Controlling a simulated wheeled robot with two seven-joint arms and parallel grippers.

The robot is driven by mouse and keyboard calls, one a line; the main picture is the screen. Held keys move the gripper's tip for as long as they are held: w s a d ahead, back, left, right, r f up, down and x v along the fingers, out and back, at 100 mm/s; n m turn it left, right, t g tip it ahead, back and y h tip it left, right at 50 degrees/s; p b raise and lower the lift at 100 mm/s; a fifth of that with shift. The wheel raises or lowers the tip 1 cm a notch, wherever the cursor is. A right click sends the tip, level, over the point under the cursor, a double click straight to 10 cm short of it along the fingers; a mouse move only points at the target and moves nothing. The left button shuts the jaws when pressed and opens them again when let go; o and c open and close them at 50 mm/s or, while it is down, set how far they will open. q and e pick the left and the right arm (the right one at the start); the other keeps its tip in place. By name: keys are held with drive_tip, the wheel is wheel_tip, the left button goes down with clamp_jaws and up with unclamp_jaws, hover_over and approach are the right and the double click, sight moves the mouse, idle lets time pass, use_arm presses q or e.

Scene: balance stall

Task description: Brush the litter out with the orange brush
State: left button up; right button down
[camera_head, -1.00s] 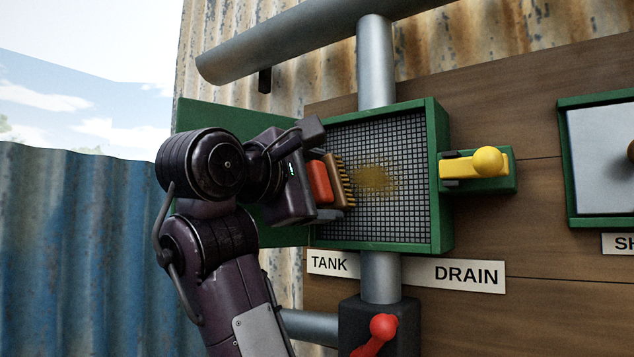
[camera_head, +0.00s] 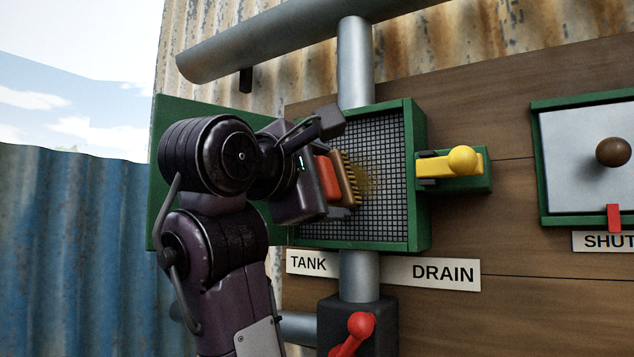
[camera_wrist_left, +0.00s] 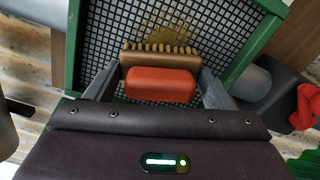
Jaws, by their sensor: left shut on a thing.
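My left gripper (camera_head: 333,170) is shut on the orange brush (camera_head: 327,178), holding it by its orange-red block. The brush has a brown wooden back and tan bristles that face the grid. It also shows in the left wrist view (camera_wrist_left: 161,84), between the two fingers. The litter (camera_head: 367,182) is a yellow-brown patch on the dark mesh grid (camera_head: 388,225) inside the green box (camera_head: 421,200). The bristles are at the patch's left edge and cover part of it. In the wrist view the litter (camera_wrist_left: 180,22) lies just beyond the bristles. My right gripper is not in view.
A green door (camera_head: 170,120) stands open on the box's left. A yellow latch handle (camera_head: 458,162) sticks out on its right. A grey pipe (camera_head: 357,65) enters above, and a red handle (camera_head: 357,330) sits below. A panel with a brown knob (camera_head: 613,152) is at right.

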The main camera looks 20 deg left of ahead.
use_arm(q)
drive_tip(key=shift+d, duration=1.2)
drive_tip(key=shift+s+d, duration=0.1)
drive_tip(key=shift+d, duration=0.35)
drive_tip(key=shift+s+d+b, duration=0.15)
drive_tip(key=shift+d, duration=0.7)
drive_tip(key=shift+s+d+b, duration=0.1)
drive_tip(key=shift+d+b, duration=0.05)
drive_tip(key=shift+d, duration=0.65)
drive_tip(key=shift+w+a, duration=0.15)
drive_tip(key=shift+a, duration=0.75)
drive_tip(key=shift+w+a, duration=0.15)
drive_tip(key=shift+a, duration=0.75)
drive_tip(key=shift+w+a, duration=0.15)
drive_tip(key=shift+a, duration=0.85)
drive_tip(key=shift+w+a, duration=0.1)
drive_tip(key=shift+a, duration=0.85)
drive_tip(key=shift+a+r, duration=0.1)
drive_tip(key=shift+r, duration=0.45)
drive_tip(key=shift+s+d, duration=0.15)
drive_tip(key=shift+d, duration=0.95)
drive_tip(key=shift+s+d, duration=0.1)
drive_tip(key=shift+d, duration=1.05)
drive_tip(key=shift+s+d+b, duration=0.15)
drive_tip(key=shift+d, duration=0.65)
drive_tip(key=shift+s+d+b, duration=0.15)
drive_tip(key=shift+d, duration=0.65)
